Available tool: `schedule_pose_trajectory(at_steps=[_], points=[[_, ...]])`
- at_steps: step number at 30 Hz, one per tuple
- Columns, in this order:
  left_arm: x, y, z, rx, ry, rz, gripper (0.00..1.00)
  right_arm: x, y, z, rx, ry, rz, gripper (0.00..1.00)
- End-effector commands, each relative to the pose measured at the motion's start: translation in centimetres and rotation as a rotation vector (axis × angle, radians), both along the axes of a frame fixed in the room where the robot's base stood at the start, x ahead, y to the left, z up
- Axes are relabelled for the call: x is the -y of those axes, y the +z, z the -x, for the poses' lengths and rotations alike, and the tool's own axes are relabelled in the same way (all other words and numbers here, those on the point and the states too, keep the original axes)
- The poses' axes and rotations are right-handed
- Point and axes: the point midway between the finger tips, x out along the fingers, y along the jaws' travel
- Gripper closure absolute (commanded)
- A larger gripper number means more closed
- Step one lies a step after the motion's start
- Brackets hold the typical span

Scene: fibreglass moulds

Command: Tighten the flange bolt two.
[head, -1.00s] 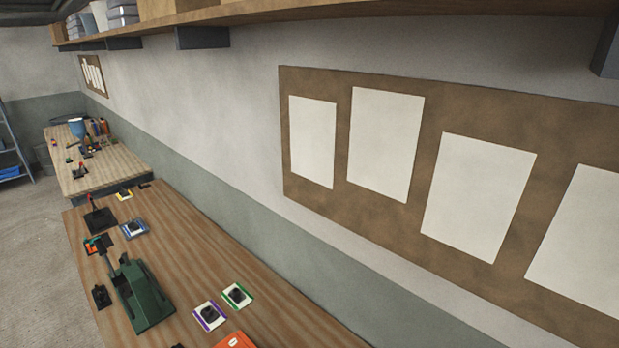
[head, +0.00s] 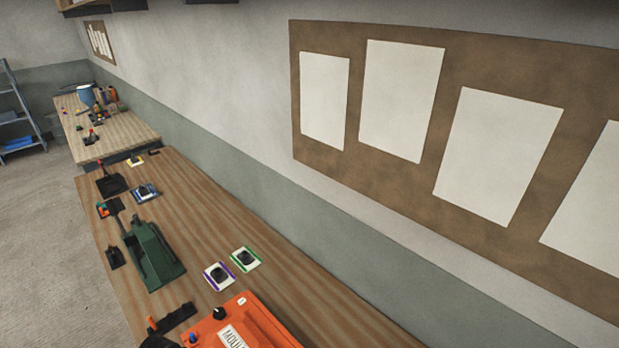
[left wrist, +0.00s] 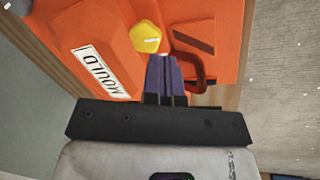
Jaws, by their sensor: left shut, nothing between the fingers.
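The orange mould (head: 262,322) with a white MOULD label stands on the workbench at the bottom of the head view, partly cut off by the frame edge. It also fills the top of the left wrist view (left wrist: 205,20). A yellow bolt-like head (left wrist: 146,37) sits on the mould there; I cannot tell which bolt number it is. My left gripper (left wrist: 162,60) is shut and empty, its purple-grey fingers just beside the yellow head; I cannot tell whether they touch it. My right gripper is in no view.
A dark green tool (head: 155,256) stands on the workbench (head: 215,220). Purple-edged (head: 219,276) and green-edged (head: 246,259) cards with black pieces lie near the mould. A black bar-like item (head: 178,318) lies left of it. A dark handle (left wrist: 200,75) shows beside my fingers.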

Motion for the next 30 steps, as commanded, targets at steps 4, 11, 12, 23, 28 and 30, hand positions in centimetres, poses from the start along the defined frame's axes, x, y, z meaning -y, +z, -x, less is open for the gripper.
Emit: schedule_pose_trajectory(at_steps=[4,11,12,23,28,30], points=[[0.0,-1.9,0.0,0.001,-0.001,0.0,1.0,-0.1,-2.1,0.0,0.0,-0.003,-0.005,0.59],[0.0,-4.2,0.0,0.0,0.0,0.0,1.0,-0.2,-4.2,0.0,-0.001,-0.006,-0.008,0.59],[0.0,-4.6,0.0,0.0,0.0,0.0,1.0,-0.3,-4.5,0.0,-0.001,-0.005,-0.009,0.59],[0.0,-5.8,0.0,0.001,-0.002,0.0,1.0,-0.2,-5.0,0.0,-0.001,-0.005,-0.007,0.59],[0.0,-5.8,0.0,0.001,-0.002,0.0,1.0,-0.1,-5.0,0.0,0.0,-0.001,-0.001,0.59],[0.0,-5.8,0.0,0.001,-0.002,0.0,1.0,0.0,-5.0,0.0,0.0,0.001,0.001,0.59]])
